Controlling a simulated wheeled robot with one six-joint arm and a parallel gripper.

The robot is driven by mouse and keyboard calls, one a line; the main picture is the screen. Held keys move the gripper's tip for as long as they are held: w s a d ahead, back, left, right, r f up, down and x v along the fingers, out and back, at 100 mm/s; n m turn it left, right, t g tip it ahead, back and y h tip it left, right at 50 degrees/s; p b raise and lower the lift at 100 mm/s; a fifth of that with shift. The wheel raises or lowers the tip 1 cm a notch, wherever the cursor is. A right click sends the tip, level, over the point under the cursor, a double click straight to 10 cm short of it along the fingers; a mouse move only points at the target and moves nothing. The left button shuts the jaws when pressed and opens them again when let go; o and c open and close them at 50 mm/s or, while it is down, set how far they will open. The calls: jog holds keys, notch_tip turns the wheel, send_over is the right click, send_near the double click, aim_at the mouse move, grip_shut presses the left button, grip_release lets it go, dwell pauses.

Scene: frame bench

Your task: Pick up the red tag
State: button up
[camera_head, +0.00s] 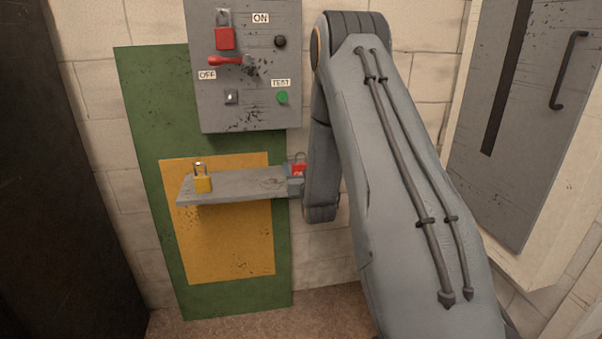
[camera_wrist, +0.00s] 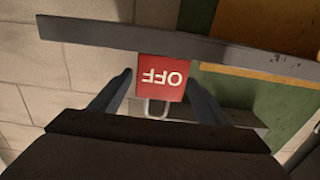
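The red tag (camera_wrist: 162,78) shows in the wrist view, lettered OFF upside down, with a pale metal loop on the side towards my gripper. It sits against the edge of the grey shelf (camera_wrist: 110,35). My gripper (camera_wrist: 161,80) has its two fingers apart, one on each side of the tag. A gap shows on the left side; on the right the finger is very close, and I cannot tell if it touches. In the head view the red tag (camera_head: 299,169) is at the right end of the shelf (camera_head: 240,187), partly hidden by my arm.
A yellow padlock (camera_head: 203,183) stands on the shelf's left end. A grey cabinet door (camera_head: 535,110) is at the right.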

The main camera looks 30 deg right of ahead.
jog(key=c, duration=1)
notch_tip(320, 180, up, 10)
jog(key=shift+b, duration=0.3)
